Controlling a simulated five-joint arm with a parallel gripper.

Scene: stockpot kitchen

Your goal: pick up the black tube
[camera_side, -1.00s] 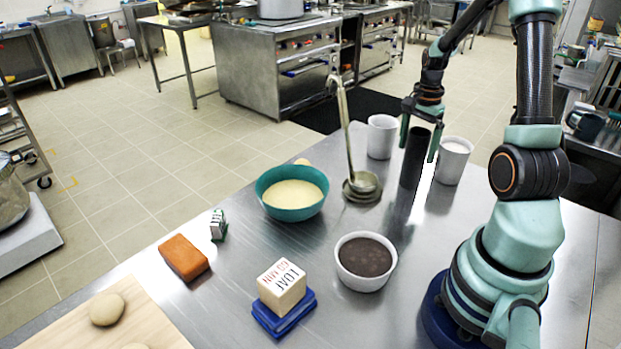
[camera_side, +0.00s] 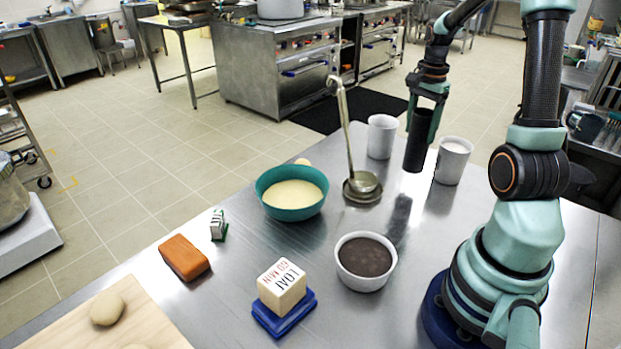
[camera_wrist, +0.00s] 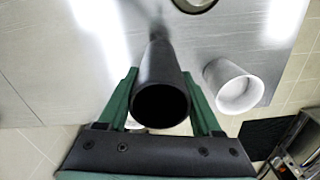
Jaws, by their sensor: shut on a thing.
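The black tube (camera_side: 417,145) is upright and held in the air above the steel table, between two white cups. My gripper (camera_side: 427,112) is shut on its upper part. In the wrist view the tube (camera_wrist: 158,75) shows its open dark end toward the camera, with a green finger of my gripper (camera_wrist: 160,102) on each side of it. The tube's lower end is clear of the table in the side view, with a dark reflection on the steel beneath it.
A white cup (camera_side: 381,137) stands left of the tube and another cup (camera_side: 452,161) stands right of it. A ladle (camera_side: 346,130) stands in a small holder nearby.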

